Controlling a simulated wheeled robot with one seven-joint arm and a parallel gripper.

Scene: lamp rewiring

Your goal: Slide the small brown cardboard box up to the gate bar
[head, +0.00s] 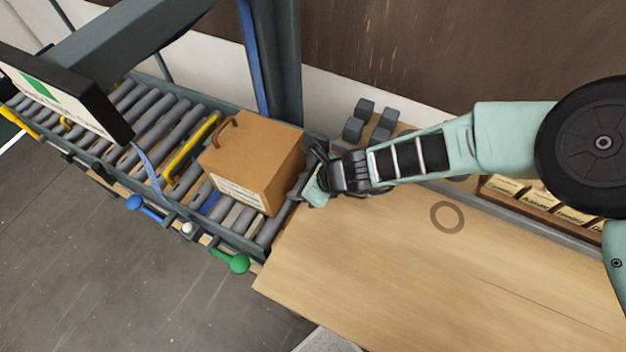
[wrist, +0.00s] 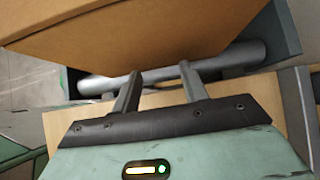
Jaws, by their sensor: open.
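The brown cardboard box (head: 255,160) sits on the roller conveyor (head: 262,226) at its end by the wooden table. It has a brown handle and a white label on its front. In the wrist view the box (wrist: 140,35) fills the top, just beyond my fingers. My gripper (head: 305,185) is beside the box's right side, over the conveyor's end, fingers toward it. In the wrist view my gripper (wrist: 157,80) is open and empty; I cannot tell whether a fingertip touches the box. A yellow bar (head: 192,148), probably the gate bar, crosses the rollers left of the box.
A blue lever knob (head: 134,203) and a green knob (head: 236,263) stick out along the conveyor's front. A dark post (head: 272,60) rises behind the box. A sign panel (head: 60,90) overhangs the rollers at left. The wooden table (head: 400,270) is largely clear.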

